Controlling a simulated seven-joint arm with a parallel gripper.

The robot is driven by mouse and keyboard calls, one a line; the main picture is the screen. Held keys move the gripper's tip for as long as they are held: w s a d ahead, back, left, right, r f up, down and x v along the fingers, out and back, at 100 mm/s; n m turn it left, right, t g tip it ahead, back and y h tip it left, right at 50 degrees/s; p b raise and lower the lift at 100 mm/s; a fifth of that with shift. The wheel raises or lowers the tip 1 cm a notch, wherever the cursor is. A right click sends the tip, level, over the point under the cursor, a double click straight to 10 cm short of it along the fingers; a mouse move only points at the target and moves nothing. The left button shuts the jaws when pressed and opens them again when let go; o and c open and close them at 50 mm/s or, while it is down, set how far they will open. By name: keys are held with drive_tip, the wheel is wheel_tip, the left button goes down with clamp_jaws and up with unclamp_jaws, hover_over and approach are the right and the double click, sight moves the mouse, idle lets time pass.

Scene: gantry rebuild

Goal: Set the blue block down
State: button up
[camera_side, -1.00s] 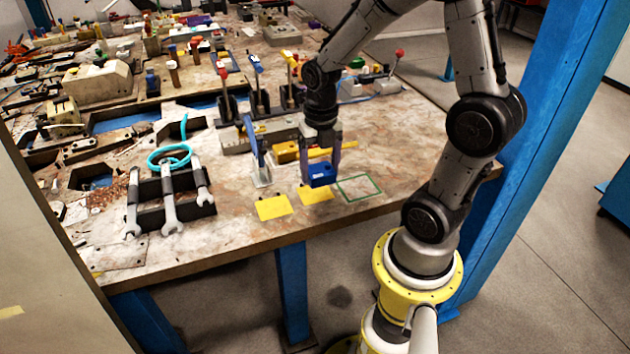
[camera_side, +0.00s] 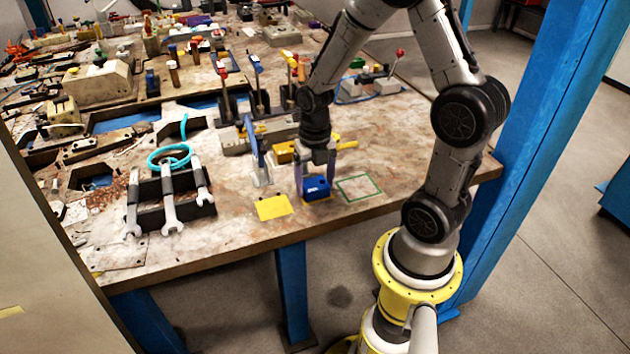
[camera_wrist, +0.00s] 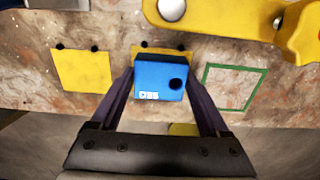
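My gripper (camera_side: 316,178) points down with one finger on each side of the blue block (camera_side: 317,187), shut on it. In the wrist view the block (camera_wrist: 159,80) sits between the dark fingers, showing a white label and a dark round hole. The block is low over the middle yellow patch (camera_side: 318,200), covering most of it. Whether its underside touches the table is hard to tell.
Another yellow patch (camera_side: 273,207) lies to the left and a green square outline (camera_side: 358,187) to the right, both empty. A yellow tool (camera_wrist: 225,18) lies behind the block. Upright levers stand behind left. The table's front edge is close.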

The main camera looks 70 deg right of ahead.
sight(315, 184)
drive_tip(key=shift+o, duration=1.2)
wheel_tip(315, 184, up, 12)
drive_tip(key=s+a+r+m+t, duration=0.2)
drive_tip(key=s+a+r+m, duration=0.2)
drive_tip(key=m, duration=0.9)
drive_tip(key=s+a+r+m+t, duration=0.3)
drive_tip(key=s+a+m, duration=0.3)
drive_tip(key=m, duration=0.8)
drive_tip(key=shift+a+r+t, duration=0.3)
drive_tip(key=shift+a+r, duration=0.05)
drive_tip(key=shift+a, duration=0.15)
